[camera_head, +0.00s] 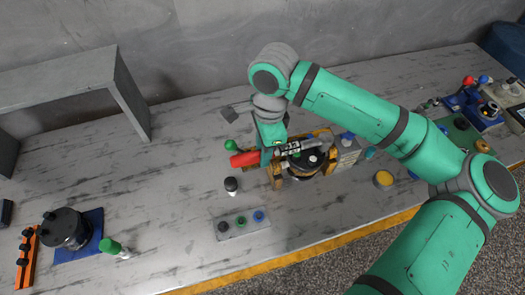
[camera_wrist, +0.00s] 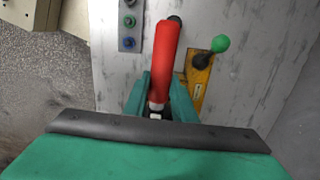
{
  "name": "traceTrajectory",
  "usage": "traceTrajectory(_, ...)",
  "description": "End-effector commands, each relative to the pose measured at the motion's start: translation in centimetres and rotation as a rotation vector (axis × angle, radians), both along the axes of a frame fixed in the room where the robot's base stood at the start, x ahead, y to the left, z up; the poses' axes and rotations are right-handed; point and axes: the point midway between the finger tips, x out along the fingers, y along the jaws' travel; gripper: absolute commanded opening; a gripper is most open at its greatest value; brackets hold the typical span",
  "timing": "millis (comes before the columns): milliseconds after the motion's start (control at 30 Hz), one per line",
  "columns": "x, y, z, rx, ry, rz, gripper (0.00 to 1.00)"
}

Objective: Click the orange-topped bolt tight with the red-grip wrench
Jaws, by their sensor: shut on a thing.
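The red-grip wrench (camera_head: 245,159) lies roughly level across the front of the yellow fixture, its red handle to the left and its grey shaft to the right. My gripper (camera_head: 272,152) is shut on the wrench near the inner end of the red grip. In the wrist view the red handle (camera_wrist: 166,60) sticks out from between the green fingers of my gripper (camera_wrist: 159,100). The dark round motor (camera_head: 306,165) sits in the yellow fixture (camera_head: 277,178), under the wrench's far end. I cannot make out an orange-topped bolt; the wrench and gripper cover part of the motor.
A green-knobbed lever (camera_head: 231,145) stands just left of the fixture, near the wrench handle. A grey block (camera_head: 347,155) stands right of the motor. The table's left middle is clear.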

Motion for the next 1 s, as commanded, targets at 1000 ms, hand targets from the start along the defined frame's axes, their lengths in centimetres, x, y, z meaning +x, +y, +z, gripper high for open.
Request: traceTrajectory(1000, 0.0, 0.2, 3.7, 0.004, -0.006, 0.003, 0.0)
